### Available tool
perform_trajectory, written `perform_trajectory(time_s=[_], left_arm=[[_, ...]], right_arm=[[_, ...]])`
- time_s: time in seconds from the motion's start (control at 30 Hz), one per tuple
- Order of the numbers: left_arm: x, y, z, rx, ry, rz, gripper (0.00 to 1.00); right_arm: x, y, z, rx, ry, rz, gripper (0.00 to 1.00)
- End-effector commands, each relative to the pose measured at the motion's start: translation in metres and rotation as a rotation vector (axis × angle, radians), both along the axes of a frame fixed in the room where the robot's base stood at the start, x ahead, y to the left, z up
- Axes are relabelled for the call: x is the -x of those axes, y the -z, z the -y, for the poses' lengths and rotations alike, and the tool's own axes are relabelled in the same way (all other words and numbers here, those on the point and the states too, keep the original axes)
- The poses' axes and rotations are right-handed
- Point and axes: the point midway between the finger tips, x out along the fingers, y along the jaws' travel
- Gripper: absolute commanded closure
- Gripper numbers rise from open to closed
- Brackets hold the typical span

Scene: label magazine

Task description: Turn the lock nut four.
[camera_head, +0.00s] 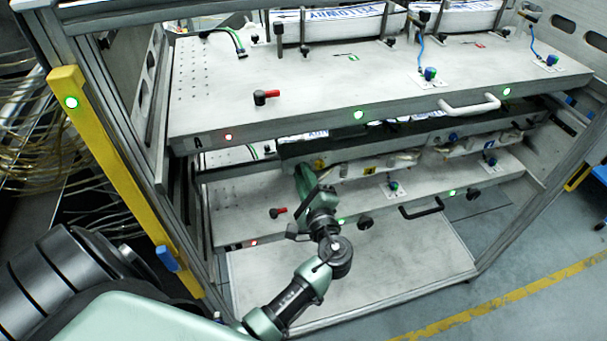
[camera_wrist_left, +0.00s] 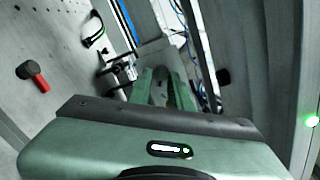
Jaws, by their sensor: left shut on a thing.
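My left gripper (camera_head: 304,178) reaches over the lower drawer shelf (camera_head: 235,195), below the upper shelf. In the head view the fingertips and this piece are mostly hidden by the hand and the upper shelf's shadow. My right gripper is not in view.
The upper shelf (camera_head: 300,85) overhangs the hand closely. A red-tipped lever (camera_head: 278,212) stands left of my wrist; it also shows in the left wrist view (camera_wrist_left: 33,76). A black handle (camera_head: 421,209) is at the lower shelf's front. A yellow post (camera_head: 105,160) stands left.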

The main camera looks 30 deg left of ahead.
Motion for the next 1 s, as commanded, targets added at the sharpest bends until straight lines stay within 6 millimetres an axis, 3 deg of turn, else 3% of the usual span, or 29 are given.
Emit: perform_trajectory(time_s=[0.33,0.37,0.4,0.77,1.0], left_arm=[[0.000,0.001,0.001,-0.001,0.003,-0.003,1.00],[0.000,0.001,0.001,-0.001,0.003,-0.003,0.75],[0.000,0.001,0.001,-0.001,0.003,-0.003,0.71],[0.003,0.002,0.004,0.000,0.001,-0.003,0.71],[0.027,0.005,0.032,0.002,0.002,-0.003,0.71]], right_arm=[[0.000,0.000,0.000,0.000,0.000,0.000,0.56],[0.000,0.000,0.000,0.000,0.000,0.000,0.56],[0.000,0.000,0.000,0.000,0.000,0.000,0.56],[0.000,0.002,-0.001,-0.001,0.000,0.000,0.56],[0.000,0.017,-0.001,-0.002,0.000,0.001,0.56]])
